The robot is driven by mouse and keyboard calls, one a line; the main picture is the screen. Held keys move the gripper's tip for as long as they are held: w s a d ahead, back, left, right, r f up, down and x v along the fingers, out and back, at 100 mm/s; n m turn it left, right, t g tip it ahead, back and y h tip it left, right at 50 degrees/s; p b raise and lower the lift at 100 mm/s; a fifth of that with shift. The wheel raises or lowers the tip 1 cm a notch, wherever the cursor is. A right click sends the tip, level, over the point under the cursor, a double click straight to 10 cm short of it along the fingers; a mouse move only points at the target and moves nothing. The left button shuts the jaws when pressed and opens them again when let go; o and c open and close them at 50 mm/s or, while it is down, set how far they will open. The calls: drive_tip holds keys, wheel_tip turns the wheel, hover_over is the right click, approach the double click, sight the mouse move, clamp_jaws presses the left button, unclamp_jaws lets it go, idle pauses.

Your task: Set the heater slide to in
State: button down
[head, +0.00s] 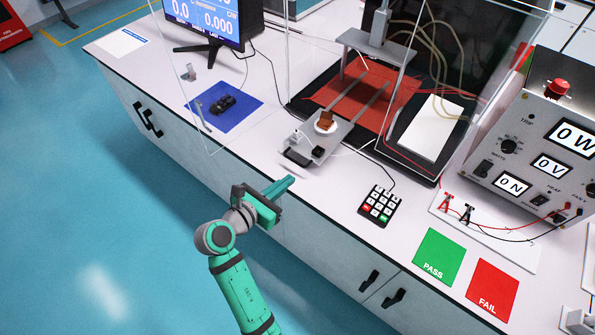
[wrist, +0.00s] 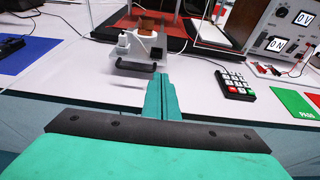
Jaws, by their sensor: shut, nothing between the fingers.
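The heater slide (head: 318,141) is a grey metal carriage at the front end of two rails, with a black handle on its near side. A brown block on a round white piece sits on it. In the wrist view the slide (wrist: 152,48) stands ahead, and its black handle (wrist: 135,67) faces me. In the wrist view the shut fingers (wrist: 160,85) point toward the bench, slightly right of the handle.
The rails run back over a red-orange plate (head: 385,93) under a grey press frame. A keypad (head: 380,204) lies right of the slide. A blue mat (head: 235,119) with a dark object lies left. Clear panels stand around the rails. Bare bench top lies before the slide.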

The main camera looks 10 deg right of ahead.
sight(319, 155)
drive_tip(key=x, duration=0.8)
drive_tip(key=r+x, duration=0.1)
drive_tip(key=x, duration=0.4)
drive_tip(key=shift+d, duration=0.15)
drive_tip(key=shift+w, duration=0.1)
